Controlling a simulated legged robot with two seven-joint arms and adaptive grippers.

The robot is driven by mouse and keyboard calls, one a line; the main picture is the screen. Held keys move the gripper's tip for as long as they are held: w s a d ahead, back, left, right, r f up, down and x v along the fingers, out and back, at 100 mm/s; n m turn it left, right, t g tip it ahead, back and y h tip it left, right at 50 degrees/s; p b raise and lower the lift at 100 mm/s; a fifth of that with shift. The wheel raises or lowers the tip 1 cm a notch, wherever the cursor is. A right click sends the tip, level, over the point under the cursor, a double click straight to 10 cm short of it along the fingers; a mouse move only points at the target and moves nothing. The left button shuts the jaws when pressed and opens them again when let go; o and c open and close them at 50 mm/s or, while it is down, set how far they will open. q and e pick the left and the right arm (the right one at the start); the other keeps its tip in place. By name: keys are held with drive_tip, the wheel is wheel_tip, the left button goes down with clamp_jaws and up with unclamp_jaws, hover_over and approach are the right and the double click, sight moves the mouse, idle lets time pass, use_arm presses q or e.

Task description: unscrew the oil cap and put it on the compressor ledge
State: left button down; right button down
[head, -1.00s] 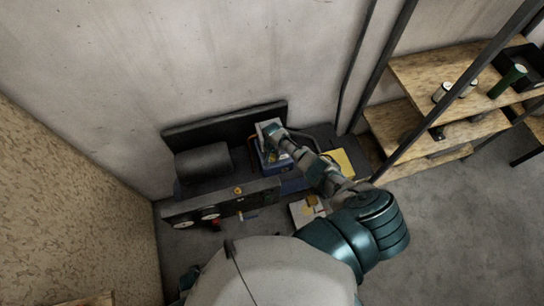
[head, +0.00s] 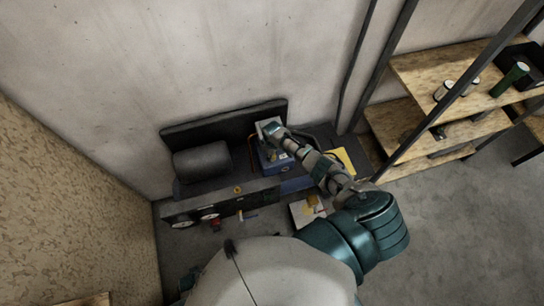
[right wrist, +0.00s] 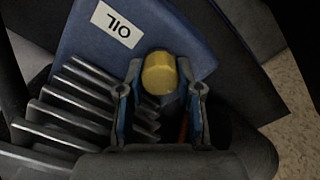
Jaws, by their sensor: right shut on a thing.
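The yellow oil cap (right wrist: 159,73) sits by the blue housing marked OIL (right wrist: 190,38) in the right wrist view. My right gripper (right wrist: 160,88) is shut on the cap, with one finger on each side of it. Whether the cap is still seated in its thread cannot be told. In the head view my right gripper (head: 268,130) is over the blue compressor block (head: 270,163) and hides the cap. The compressor's dark front ledge (head: 205,199) runs to the left of the block. My left gripper is not in view.
A small yellow round part (head: 238,190) is on the front ledge. A dark cylinder (head: 203,162) lies behind it. Metal cooling fins (right wrist: 75,105) are close to my fingers' left. A wooden shelf rack (head: 440,85) stands at the right, with open floor before it.

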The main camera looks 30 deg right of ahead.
drive_tip(key=n, duration=0.5)
drive_tip(key=shift+b, duration=0.3)
drive_tip(key=c, duration=0.7)
unclamp_jaws()
drive_tip(key=shift+c, duration=0.7)
